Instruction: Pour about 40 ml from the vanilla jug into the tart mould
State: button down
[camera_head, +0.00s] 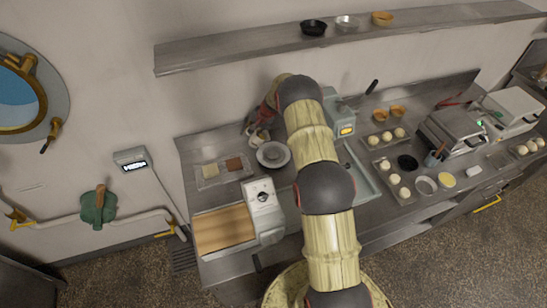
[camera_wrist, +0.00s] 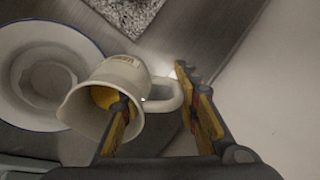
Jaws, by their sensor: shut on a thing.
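My gripper (camera_wrist: 165,112) is shut on the cream vanilla jug (camera_wrist: 125,68), with its fingers at the handle side. The jug is tilted, its mouth towards the lower left of the wrist view, and yellow shows inside it. Part of the label shows on its side; I cannot read it. A white dish with a blue rim (camera_wrist: 18,105) lies left of the jug, partly covered by it. In the head view a round pale dish (camera_head: 262,162) sits beside my arm. I cannot tell for sure which vessel is the tart mould. No stream of liquid is visible.
A tray with a pale and a brown block (camera_head: 209,182) and a wooden-topped machine (camera_head: 225,228) stand left. Right are dough trays (camera_head: 405,200), a black dish (camera_head: 408,162), a metal dish (camera_head: 425,185) and a press (camera_head: 455,130). A shelf (camera_head: 220,47) hangs above.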

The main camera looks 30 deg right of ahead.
aim_at(255, 133)
jog(key=t+b, duration=0.1)
jog(key=b, duration=0.2)
jog(key=s+d+y+b, duration=0.1)
jog(key=b, duration=0.2)
jog(key=shift+s+f+t, duration=0.15)
jog(key=shift+s+t, duration=0.05)
jog(key=shift+t, duration=0.2)
jog(key=r+t+b, duration=0.1)
jog(key=b, duration=0.3)
jog(key=shift+s+y, duration=0.2)
jog(key=shift+y, duration=0.2)
jog(key=shift+r+t+b, duration=0.15)
jog(key=shift+t+b, duration=0.15)
jog(key=shift+b, duration=0.25)
jog(key=shift+s+r+b, duration=0.1)
jog(key=shift+s+b, duration=0.05)
jog(key=shift+b, duration=0.55)
jog(key=shift+s+d+t+y+b, duration=0.2)
jog(key=shift+t+y+b, duration=0.3)
jog(key=shift+b, duration=0.6)
jog(key=shift+s+d+t+y+b, duration=0.15)
jog(key=shift+t+y+b, duration=0.15)
jog(key=shift+t+b, duration=0.6)
jog(key=shift+r, duration=0.15)
jog(key=shift+a, duration=0.1)
jog(key=shift+s+t+y+b, duration=0.2)
jog(key=shift+t+y+b, duration=0.15)
jog(key=shift+b, duration=0.7)
